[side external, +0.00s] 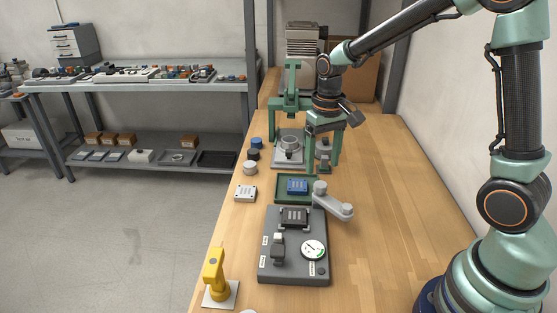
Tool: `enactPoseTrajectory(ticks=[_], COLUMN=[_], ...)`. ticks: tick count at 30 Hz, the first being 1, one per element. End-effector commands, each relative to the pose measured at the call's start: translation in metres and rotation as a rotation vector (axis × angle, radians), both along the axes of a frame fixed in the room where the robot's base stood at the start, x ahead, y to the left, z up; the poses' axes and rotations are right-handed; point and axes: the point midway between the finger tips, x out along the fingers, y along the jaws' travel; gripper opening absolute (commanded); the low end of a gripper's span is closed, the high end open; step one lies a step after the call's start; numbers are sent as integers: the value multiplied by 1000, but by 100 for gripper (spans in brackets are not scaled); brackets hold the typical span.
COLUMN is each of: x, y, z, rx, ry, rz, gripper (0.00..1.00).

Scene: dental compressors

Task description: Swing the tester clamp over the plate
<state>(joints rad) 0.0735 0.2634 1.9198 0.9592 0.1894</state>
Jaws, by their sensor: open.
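The dark grey tester (290,272) stands on the bench at the front, with a round white gauge on its right. A dark plate (294,217) with small light marks sits at its back part. The light grey clamp arm (333,204) runs from a round post at the tester's back right corner out to the right, clear of the plate. Its free end is beyond the tester's right edge. My gripper (324,145) is open, farther back on the bench, pointing down near the green frames. It is well apart from the clamp; its fingertips are hard to make out.
A green tray (281,199) with a blue plate (297,186) lies just behind the tester. A white plate (246,193) and round parts (250,168) lie to the left. A yellow tool (213,272) stands front left. The bench right of the clamp is clear.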

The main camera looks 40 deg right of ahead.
Motion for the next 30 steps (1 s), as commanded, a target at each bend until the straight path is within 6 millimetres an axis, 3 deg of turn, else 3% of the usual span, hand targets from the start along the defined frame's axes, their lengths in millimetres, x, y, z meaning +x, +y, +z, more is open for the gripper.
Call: enactPoseTrajectory(ticks=[3,9,22,23,28,30], x=[-1,-1,0,0,0,0], y=[0,0,0,0,0,0], z=[-23,-48,-57,-57,-57,-57], rx=[0,1,0,0,0,0], ry=[5,2,-1,-1,-1,-1], rz=[0,1,1,1,1,1], gripper=[71,71,71,63,0,0])
